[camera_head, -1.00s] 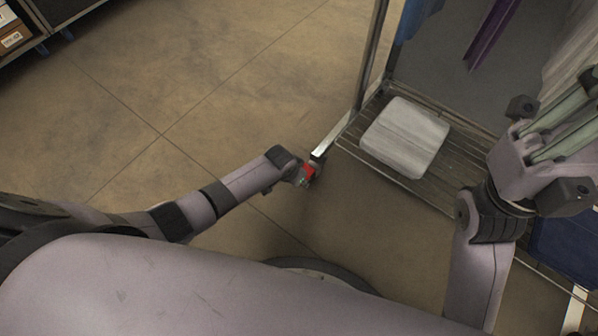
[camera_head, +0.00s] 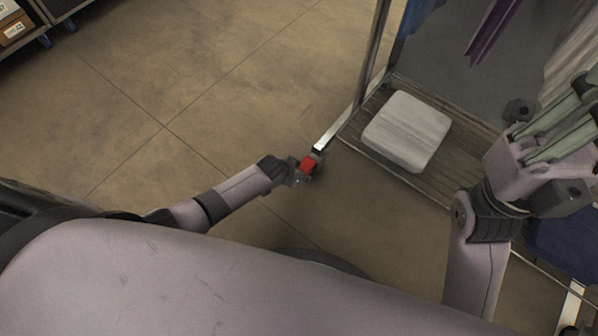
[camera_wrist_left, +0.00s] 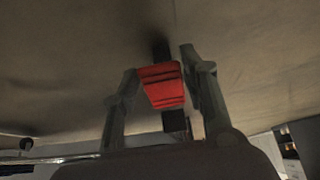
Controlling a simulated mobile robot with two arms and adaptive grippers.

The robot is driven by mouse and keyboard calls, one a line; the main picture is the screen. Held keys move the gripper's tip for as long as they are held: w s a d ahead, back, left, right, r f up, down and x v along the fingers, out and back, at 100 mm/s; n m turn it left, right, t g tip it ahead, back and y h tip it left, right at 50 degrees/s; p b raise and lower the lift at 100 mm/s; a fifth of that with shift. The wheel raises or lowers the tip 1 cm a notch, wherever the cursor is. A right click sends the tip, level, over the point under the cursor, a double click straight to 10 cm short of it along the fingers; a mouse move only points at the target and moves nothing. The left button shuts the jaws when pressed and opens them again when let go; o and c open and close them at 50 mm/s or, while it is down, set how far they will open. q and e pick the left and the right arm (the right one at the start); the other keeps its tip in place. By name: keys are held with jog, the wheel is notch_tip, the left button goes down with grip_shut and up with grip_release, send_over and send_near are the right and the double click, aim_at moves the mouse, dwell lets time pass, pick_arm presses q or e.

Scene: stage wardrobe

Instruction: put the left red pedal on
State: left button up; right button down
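The red pedal (camera_head: 309,165) is at the end of the bright metal bar at the rack's near-left foot. In the left wrist view the ribbed red pedal (camera_wrist_left: 162,86) sits in front of a dark upright stem. My left gripper (camera_head: 303,168) is low, right at the pedal. Its two fingers (camera_wrist_left: 158,62) stand apart, one on each side of the pedal, and look open; I cannot tell whether either touches it. My right gripper (camera_head: 570,125) is raised at the right, away from the pedal; its fingertips run toward the picture's edge.
A wheeled metal rack has a slatted bottom shelf (camera_head: 375,155) with a pale folded bundle (camera_head: 407,130) on it. Purple cloth (camera_head: 490,32) hangs above. A dark blue item (camera_head: 565,245) is at the right.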

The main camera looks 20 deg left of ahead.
pick_arm(q)
jog(key=o, duration=0.3)
jog(key=shift+s+r, duration=0.1)
jog(key=v, duration=1.1)
jog(key=shift+s+r, duration=0.2)
jog(key=shift+r, duration=0.15)
